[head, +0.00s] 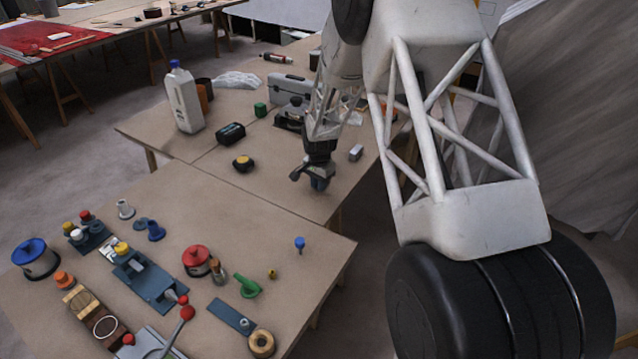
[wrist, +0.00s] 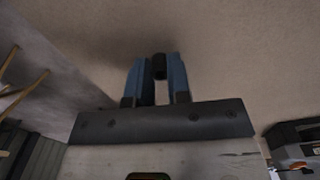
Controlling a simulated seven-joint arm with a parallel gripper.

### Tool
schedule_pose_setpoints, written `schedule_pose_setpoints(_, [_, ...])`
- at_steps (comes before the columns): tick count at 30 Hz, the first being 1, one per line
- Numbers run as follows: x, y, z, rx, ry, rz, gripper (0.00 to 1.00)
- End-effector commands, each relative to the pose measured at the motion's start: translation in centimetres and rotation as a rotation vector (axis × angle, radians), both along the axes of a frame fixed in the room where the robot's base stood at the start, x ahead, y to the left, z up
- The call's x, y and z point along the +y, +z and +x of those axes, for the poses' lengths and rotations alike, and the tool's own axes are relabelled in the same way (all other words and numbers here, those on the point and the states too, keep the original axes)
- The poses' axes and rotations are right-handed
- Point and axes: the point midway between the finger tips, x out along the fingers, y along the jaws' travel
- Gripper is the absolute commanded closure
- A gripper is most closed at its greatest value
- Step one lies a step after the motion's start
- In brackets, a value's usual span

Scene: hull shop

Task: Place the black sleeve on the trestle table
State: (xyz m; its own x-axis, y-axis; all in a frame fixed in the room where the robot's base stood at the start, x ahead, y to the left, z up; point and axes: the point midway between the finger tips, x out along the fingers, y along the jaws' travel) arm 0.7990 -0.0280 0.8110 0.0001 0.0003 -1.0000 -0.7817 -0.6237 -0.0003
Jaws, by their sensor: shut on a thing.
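My gripper (head: 312,180) is above the right part of the far table section, pointing down and low over the bare top. In the wrist view its two blue fingers (wrist: 159,85) are shut on a small black sleeve (wrist: 159,66) at their tips. In the head view the sleeve is hidden or too small to make out. The trestle table (head: 285,195) has a plain brown top, which also fills the upper part of the wrist view (wrist: 235,55). I cannot tell whether the sleeve touches the top.
A yellow-and-black tape measure (head: 243,163), a black case (head: 231,133) and a small grey block (head: 356,152) lie nearby. A grey toolbox (head: 290,88) and a white jug (head: 184,100) stand farther back. The near table section (head: 200,330) holds many parts. Bare top surrounds my gripper.

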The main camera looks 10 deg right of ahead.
Motion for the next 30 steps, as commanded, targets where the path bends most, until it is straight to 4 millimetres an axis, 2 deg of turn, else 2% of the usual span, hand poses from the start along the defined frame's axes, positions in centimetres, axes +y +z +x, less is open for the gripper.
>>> schedule_pose_setpoints(1, [0.0, -0.1, 0.0, 0.000, 0.000, 0.000, 1.00])
schedule_pose_setpoints(2, [0.0, -0.1, 0.0, 0.000, 0.000, 0.000, 0.79])
schedule_pose_setpoints(6, [0.0, -0.1, 0.0, 0.000, 0.000, 0.000, 0.58])
schedule_pose_setpoints(20, [0.0, 0.4, 0.0, 0.000, 0.000, 0.000, 0.57])
schedule_pose_setpoints(26, [0.0, 2.2, 0.0, -0.001, 0.000, 0.000, 0.57])
schedule_pose_setpoints(30, [0.0, 4.1, 0.1, -0.001, 0.000, 0.000, 0.57])
